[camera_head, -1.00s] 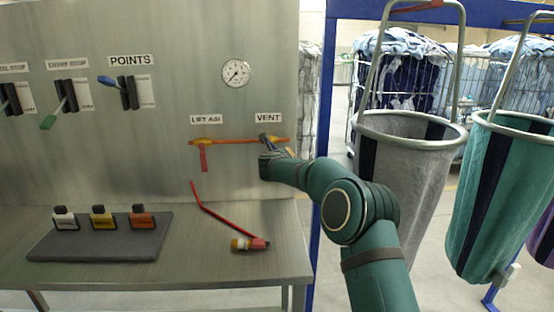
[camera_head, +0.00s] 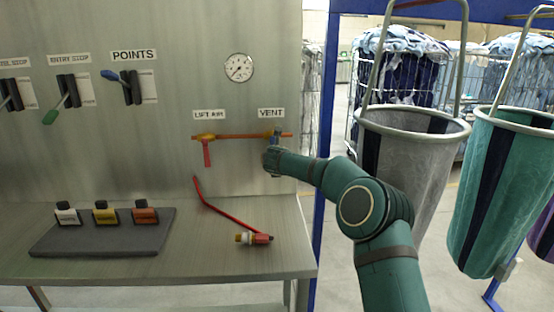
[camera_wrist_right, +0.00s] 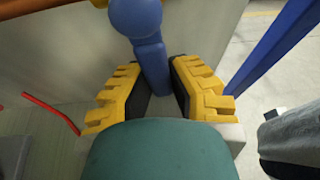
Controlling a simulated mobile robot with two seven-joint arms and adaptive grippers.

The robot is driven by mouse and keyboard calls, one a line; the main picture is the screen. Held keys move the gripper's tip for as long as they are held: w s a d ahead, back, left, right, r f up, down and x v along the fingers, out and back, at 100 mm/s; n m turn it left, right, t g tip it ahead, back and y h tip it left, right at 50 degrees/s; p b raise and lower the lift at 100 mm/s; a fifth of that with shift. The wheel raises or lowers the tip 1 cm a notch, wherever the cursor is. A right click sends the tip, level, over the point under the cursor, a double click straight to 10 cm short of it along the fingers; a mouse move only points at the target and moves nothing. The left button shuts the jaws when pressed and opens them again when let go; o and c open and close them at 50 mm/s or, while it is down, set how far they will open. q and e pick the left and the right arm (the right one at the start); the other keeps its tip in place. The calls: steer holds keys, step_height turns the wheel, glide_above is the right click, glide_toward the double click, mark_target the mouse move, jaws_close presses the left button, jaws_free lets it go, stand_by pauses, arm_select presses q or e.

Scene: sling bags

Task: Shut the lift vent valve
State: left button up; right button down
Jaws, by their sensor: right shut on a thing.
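The vent valve sits under the VENT label (camera_head: 271,113) at the right end of an orange pipe (camera_head: 240,136) on the grey panel. Its blue handle (camera_head: 276,134) points down, crosswise to the pipe. The handle also fills the middle of the right wrist view (camera_wrist_right: 149,50). My right gripper (camera_head: 274,160) is at the handle's lower part, with its yellow-edged fingers (camera_wrist_right: 157,88) on either side of it, shut on it. The gripper partly hides the handle in the head view. The lift air valve's red handle (camera_head: 207,153) hangs down at the pipe's left. My left gripper is not in view.
A gauge (camera_head: 239,67) is above the pipe. A red hose (camera_head: 225,214) with a connector (camera_head: 253,238) lies on the bench (camera_head: 200,262). A blue post (camera_head: 325,150) and a grey sling bag (camera_head: 410,160) stand close to my right arm.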

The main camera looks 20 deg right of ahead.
steer(key=shift+a+r, duration=0.1)
steer(key=shift+a, duration=0.1)
stand_by(0.4)
steer(key=c, duration=0.9)
jaws_free()
steer(key=shift+w, duration=0.15)
steer(key=shift+o, duration=0.2)
steer(key=v, duration=1.2)
steer(key=shift+d, duration=0.15)
